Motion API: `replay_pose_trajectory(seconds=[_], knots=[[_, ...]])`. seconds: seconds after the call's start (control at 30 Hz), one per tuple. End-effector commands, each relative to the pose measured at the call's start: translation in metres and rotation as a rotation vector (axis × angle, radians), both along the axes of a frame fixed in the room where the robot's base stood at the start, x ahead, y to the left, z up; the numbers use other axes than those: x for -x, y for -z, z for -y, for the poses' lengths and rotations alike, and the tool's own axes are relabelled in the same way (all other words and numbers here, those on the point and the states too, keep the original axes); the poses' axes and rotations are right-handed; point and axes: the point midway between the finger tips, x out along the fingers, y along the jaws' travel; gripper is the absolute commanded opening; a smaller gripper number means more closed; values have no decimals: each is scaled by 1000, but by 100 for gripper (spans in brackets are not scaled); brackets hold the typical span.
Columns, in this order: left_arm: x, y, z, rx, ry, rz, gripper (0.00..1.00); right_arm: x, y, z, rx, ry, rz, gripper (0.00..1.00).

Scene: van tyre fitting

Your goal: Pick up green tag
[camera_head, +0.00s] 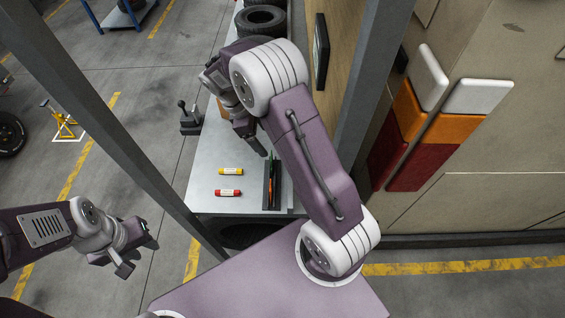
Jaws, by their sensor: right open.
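A narrow black holder (266,198) stands on the grey workbench, with thin upright pieces in it. An orange-red one (270,188) shows, and a dark green edge, likely the green tag (275,160), shows at its far end, small and partly hidden. My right gripper (257,147) points down just beyond the holder's far end. Its fingers are partly hidden by my arm, and no tag is seen between them. My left gripper (138,256) is open and empty over the floor, left of the bench and far from the holder.
Tyres (262,20) are stacked at the far end. A grey post rises on the right.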

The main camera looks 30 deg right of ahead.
Motion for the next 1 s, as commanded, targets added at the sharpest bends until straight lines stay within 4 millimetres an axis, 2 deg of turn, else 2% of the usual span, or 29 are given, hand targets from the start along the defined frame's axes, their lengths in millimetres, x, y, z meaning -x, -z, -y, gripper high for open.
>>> replay_pose_trajectory(seconds=[0.1,0.27,0.33,0.5,0.73,0.87,1.0], knots=[[0,2,0,0,0,0,32,5,20,-4,4,-9,-42,80],[0,2,0,0,0,1,32,8,27,-6,5,-14,-59,80],[0,0,0,0,0,0,32,10,31,-4,4,-12,-62,80],[0,-4,0,0,0,1,32,15,55,5,5,-11,-62,80],[0,-7,0,0,0,0,32,18,67,9,4,-11,-62,80],[0,-16,0,0,0,0,32,23,88,18,3,-10,-64,80],[0,-17,0,0,0,0,32,25,107,24,4,-11,-59,80]])
